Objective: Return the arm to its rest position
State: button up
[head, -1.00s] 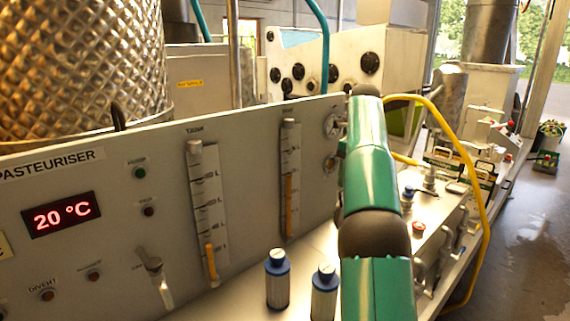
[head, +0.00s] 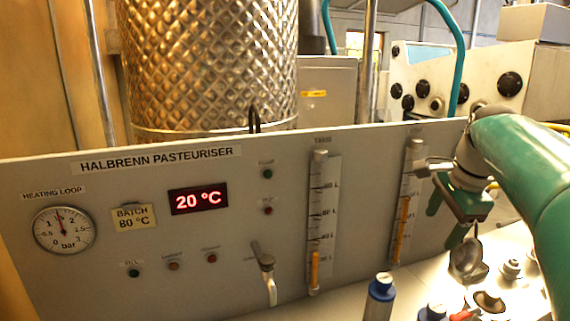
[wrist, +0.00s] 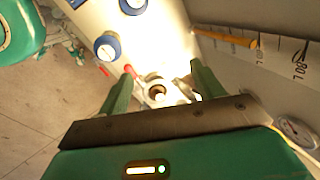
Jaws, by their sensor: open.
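My green arm reaches in from the right edge of the head view and bends down at the wrist. My gripper (head: 447,221) hangs in front of the pasteuriser panel (head: 110,245), beside the right-hand level tube (head: 406,205). In the wrist view my gripper (wrist: 162,84) has its two green fingers apart, with nothing held between them. Below and beyond the fingers is a round metal fitting (wrist: 157,92) on the bright bench top. In the head view I cannot tell how far the fingers are from the panel.
A lever valve (head: 266,270) sticks out from the panel, and metal fittings (head: 488,301) crowd the bench below my gripper. A quilted metal tank (head: 210,65) stands behind the panel.

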jog(key=s+a+f+n+t, duration=0.1)
jog(key=s+a+f+n, duration=0.6)
jog(key=s+n, duration=0.1)
jog(key=s+a+f+n+t, duration=0.1)
jog(key=s+a+f+n, duration=0.6)
jog(key=s, duration=0.4)
jog(key=shift+s+a+f+n+h, duration=0.25)
jog(key=shift+a+n, duration=0.35)
jog(key=shift+n, duration=0.6)
